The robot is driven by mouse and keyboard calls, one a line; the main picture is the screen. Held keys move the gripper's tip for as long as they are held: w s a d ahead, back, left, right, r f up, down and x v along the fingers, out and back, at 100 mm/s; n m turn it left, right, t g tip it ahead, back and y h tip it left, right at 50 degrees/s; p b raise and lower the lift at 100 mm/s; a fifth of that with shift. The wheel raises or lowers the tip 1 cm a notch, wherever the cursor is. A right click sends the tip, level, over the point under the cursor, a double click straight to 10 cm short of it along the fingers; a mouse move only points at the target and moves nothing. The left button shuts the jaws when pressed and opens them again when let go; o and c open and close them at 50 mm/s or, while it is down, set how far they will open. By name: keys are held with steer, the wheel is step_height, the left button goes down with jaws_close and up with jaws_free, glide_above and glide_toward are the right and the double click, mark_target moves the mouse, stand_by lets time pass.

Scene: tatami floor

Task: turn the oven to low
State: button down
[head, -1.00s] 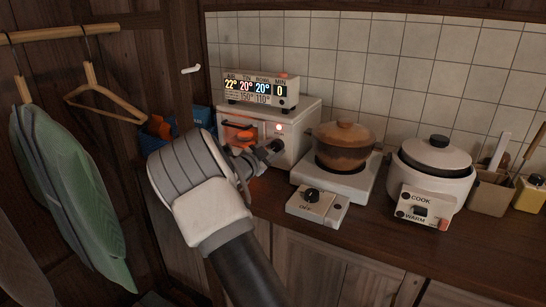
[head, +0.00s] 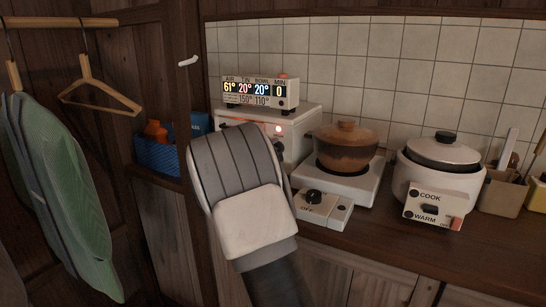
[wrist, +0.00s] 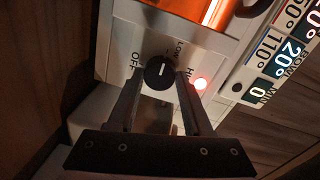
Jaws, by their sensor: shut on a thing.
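The white oven (head: 310,118) stands on the counter at the back left, its front mostly hidden behind my wrist in the head view. Its red lamp (head: 278,129) is lit, and it also glows in the wrist view (wrist: 200,84). The black oven knob (wrist: 160,73) sits on the panel among OFF, LOW and HI marks. Its white pointer line points up in the wrist view, between the OFF and LOW lettering. My gripper (wrist: 160,82) is shut on the knob, one finger on each side. The oven window (wrist: 212,12) glows orange.
A display box (head: 262,93) on the oven reads 61°, 20°, 20° and 0. To the right stand a hot plate (head: 362,184) with a brown pot (head: 345,150) and a rice cooker (head: 436,185). A blue basket (head: 157,157) is at left, near hanging clothes (head: 66,190).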

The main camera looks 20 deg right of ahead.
stand_by(0.4)
steer(key=shift+c, duration=1.6)
jaws_free()
steer(key=shift+a, duration=0.1)
steer(key=p+v, duration=0.4)
steer(key=v, duration=1.3)
steer(key=shift+s, duration=0.1)
